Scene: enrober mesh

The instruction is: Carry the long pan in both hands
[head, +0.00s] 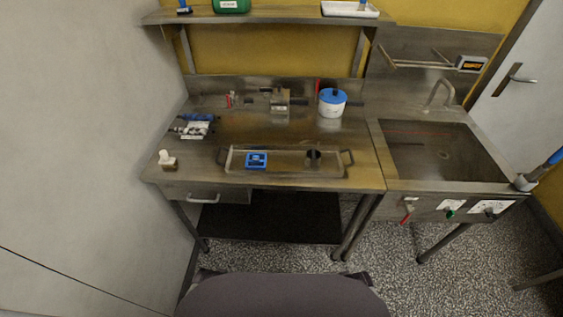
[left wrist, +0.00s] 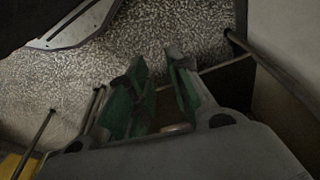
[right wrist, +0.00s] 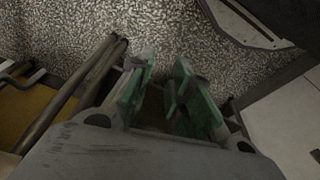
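The long pan (head: 285,171) is a shallow metal tray with a loop handle at each end. It lies flat near the front edge of the steel table (head: 240,127). A blue box (head: 256,160) and a small dark cup (head: 313,157) stand in it. My grippers are out of the head view. In the left wrist view my left gripper (left wrist: 160,75) has its green-padded fingers apart with nothing between them. In the right wrist view my right gripper (right wrist: 165,80) is also open and empty. Both are over the speckled floor, away from the pan.
A white pot with a blue lid (head: 332,103) stands behind the pan. A small bottle (head: 167,159) is at the table's front left corner, with blue and white items (head: 195,127) behind it. A sink (head: 445,150) adjoins on the right. A shelf (head: 265,18) runs above.

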